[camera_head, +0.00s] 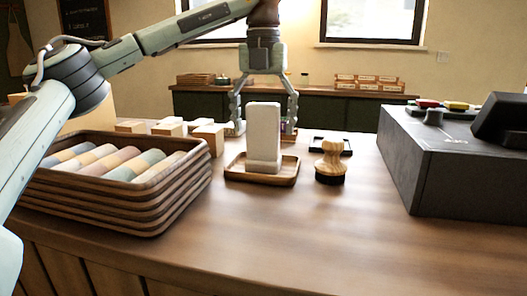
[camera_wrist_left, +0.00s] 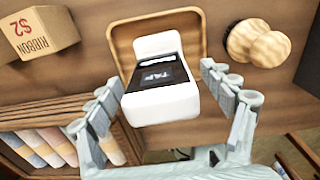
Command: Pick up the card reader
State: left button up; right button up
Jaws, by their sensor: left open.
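The card reader (camera_head: 264,139) is a white upright block standing in a small wooden tray (camera_head: 237,173) on the counter. In the left wrist view the card reader (camera_wrist_left: 160,108) shows a dark face with the word TAP. My left gripper (camera_head: 264,130) points down and is open, its fingers on either side of the card reader. In the head view the fingers appear behind the card reader. In the left wrist view the fingers (camera_wrist_left: 165,92) flank it with gaps, and nothing is held. My right gripper is not in view.
Stacked wooden trays (camera_head: 195,184) with pastel rolls stand at left, with several small boxes (camera_head: 208,138) behind. A wooden-handled stamp (camera_head: 330,160) stands right of the card reader. A dark register (camera_head: 450,170) is at far right. The front counter is clear.

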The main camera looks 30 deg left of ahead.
aim_at(263, 137)
pick_arm(q)
notch_tip(263, 137, down, 3)
jog(key=shift+f, duration=0.2)
jog(key=c, duration=1.5)
jog(key=shift+c, duration=0.3)
jog(key=shift+r, duration=0.15)
